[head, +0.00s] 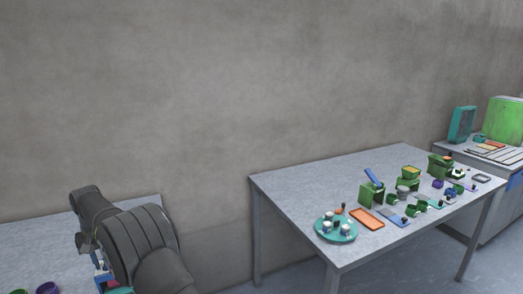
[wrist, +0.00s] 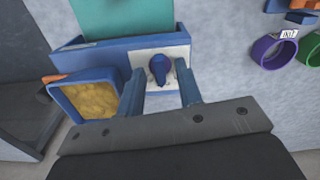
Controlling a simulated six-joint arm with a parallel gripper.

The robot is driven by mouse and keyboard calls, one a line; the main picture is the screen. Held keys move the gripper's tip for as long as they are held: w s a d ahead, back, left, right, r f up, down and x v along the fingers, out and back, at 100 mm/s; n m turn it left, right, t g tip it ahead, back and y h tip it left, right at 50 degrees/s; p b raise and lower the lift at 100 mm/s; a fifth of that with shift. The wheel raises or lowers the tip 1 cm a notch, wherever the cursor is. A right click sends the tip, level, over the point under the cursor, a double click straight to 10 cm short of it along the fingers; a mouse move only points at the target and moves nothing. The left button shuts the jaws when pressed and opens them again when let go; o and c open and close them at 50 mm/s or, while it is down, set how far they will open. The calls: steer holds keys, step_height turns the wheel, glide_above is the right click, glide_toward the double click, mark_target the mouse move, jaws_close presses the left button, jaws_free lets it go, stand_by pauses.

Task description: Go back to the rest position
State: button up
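My gripper (wrist: 161,84) shows in the wrist view with its two blue fingers spread apart. A dark blue, rounded knob-like piece (wrist: 159,69) stands on a white plate (wrist: 150,54) between and just beyond the fingertips. Gaps show between it and both fingers, and nothing appears to be held. In the head view my dark arm reaches down at the lower left, and my fingers cannot be made out there.
In the wrist view, a blue-rimmed box (wrist: 121,86) of yellow powder (wrist: 92,102) lies left of the fingers. A teal panel (wrist: 122,17) is above; a purple ring (wrist: 268,50) lies right. A table (head: 290,195) with small items stands right in the head view.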

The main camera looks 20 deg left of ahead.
steer(key=n, duration=0.8)
steer(key=shift+r, duration=0.95)
